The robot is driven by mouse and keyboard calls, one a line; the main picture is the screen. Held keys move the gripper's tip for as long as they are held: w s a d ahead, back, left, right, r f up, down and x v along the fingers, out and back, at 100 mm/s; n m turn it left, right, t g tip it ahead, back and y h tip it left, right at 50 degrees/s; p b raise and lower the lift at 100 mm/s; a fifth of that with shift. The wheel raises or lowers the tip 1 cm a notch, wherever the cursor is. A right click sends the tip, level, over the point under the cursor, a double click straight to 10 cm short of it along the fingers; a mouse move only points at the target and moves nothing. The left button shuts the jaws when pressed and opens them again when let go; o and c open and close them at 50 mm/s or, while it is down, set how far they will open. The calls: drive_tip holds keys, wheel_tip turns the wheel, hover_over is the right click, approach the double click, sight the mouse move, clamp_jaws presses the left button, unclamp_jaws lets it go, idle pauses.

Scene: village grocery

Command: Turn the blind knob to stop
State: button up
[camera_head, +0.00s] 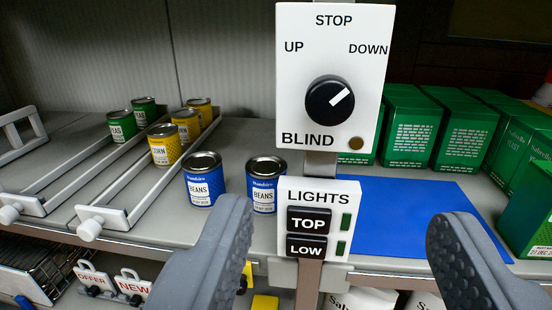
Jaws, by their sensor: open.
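The blind knob (322,108) is a round black dial on a white panel (290,70) marked STOP at the top, UP at the left, DOWN at the right and BLIND below. Its white pointer line points to the upper right, towards DOWN and away from STOP. My gripper (342,228) is open, with one grey padded finger at the lower left and one at the lower right. Both fingers appear below the knob in the picture, and nothing is between them in their grip. The knob is fully visible.
A white LIGHTS panel (348,190) with black TOP and LOW buttons sits below on the same post (318,165). Blue bean tins (205,182) stand at the left, with corn (164,147) and green tins (122,126) behind. Green boxes (410,130) and a blue mat (420,215) are at the right.

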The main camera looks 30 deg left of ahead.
sight(330, 109)
drive_tip(key=b+x, duration=0.2)
drive_tip(key=x, duration=1.1)
drive_tip(key=shift+w, duration=0.25)
